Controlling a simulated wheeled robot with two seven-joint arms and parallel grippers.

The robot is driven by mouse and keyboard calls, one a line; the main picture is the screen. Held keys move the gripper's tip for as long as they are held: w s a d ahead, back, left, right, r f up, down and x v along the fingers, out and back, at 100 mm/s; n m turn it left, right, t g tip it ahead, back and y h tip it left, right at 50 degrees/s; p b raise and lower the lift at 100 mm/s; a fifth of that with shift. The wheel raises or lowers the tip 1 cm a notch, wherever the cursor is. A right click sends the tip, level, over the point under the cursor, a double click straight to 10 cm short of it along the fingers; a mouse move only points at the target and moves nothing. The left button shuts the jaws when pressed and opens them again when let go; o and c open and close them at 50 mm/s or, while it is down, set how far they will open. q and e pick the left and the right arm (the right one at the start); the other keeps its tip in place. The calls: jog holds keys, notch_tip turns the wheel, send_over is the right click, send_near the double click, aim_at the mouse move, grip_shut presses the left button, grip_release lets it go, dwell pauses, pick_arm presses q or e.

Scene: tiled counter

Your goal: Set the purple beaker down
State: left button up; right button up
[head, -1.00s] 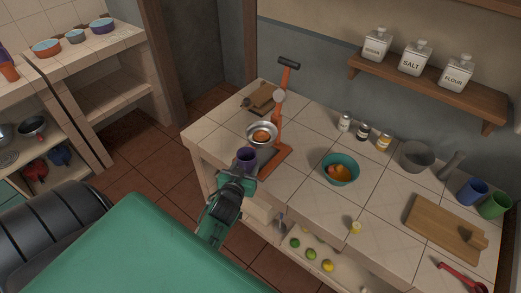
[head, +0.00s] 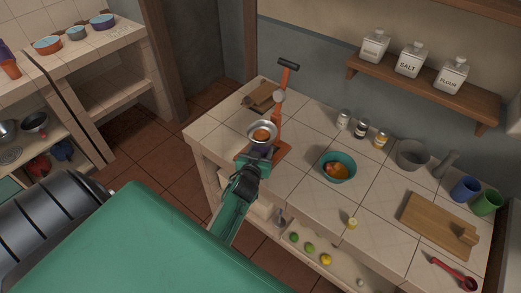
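The purple beaker (head: 261,151) is mostly hidden behind my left gripper (head: 258,161), which is shut on it. The beaker is over the orange base (head: 281,151) of the juice press, under its metal bowl (head: 261,131). I cannot tell whether the beaker's bottom touches the base. An orange piece lies in the bowl, and the press lever (head: 288,65) is raised. My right gripper is not in view.
A teal bowl (head: 338,176) with orange pieces stands to the right. Several jars (head: 362,129), a grey mortar (head: 411,155), blue and green cups (head: 487,203) and a cutting board (head: 432,222) are further right. Bare tiles lie between press and bowl.

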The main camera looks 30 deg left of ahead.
pick_arm(q)
jog(key=shift+f, duration=0.1)
jog(key=shift+f, duration=0.15)
jog(key=o, duration=1.3)
jog(key=shift+c, duration=0.2)
